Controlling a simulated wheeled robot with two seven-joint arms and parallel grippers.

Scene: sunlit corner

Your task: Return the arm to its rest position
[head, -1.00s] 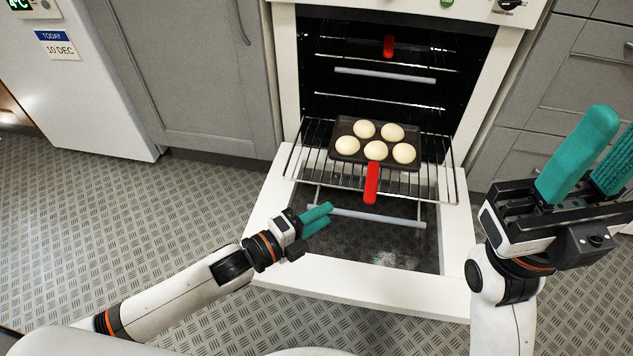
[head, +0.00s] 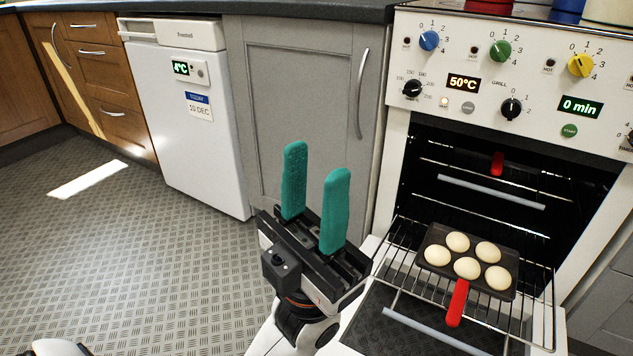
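My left gripper (head: 317,165) stands raised in the middle of the head view, its two teal fingers pointing up. The fingers are clearly apart with nothing between them. It is in front of the grey cabinet and to the left of the oven rack, apart from the tray. My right gripper is not in view. A dark tray (head: 509,261) with several pale round buns (head: 467,268) sits on the pulled-out wire rack (head: 400,247). Its red handle (head: 457,303) points toward the front.
The oven door (head: 376,312) is folded down beneath the rack, close to my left arm. A grey cabinet (head: 290,95) and a white fridge (head: 180,130) stand behind on the left. The patterned floor (head: 130,255) at left is clear.

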